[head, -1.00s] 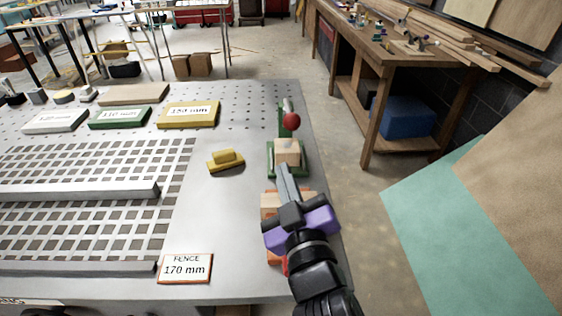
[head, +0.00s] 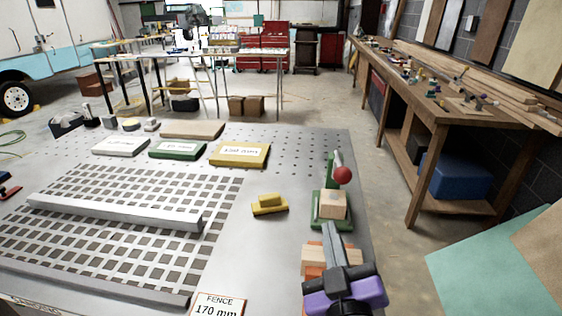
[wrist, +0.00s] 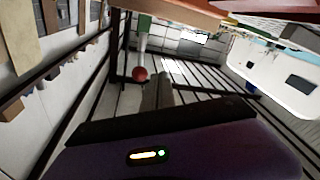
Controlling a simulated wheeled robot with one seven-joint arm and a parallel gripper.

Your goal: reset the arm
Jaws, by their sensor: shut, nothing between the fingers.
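My gripper (head: 331,236) is at the right side of the metal worktable (head: 268,240) in the head view, pointing away from me. Its fingers are together and hold nothing. Just beyond the fingertips is a green clamp (head: 333,222) with a red ball knob (head: 342,174) and a wooden block (head: 333,204) on its base. Beneath and beside the gripper are orange and pale wooden blocks (head: 314,256), partly hidden by it. In the wrist view the closed fingers (wrist: 164,90) show near the red knob (wrist: 140,74).
A yellow block piece (head: 269,205) lies left of the clamp. White, green and yellow labelled blocks (head: 239,154) stand farther back. A fence bar (head: 115,212) crosses the grid at left. A fence sign (head: 218,304) is at the front. A wooden workbench (head: 440,110) stands beyond an open floor gap.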

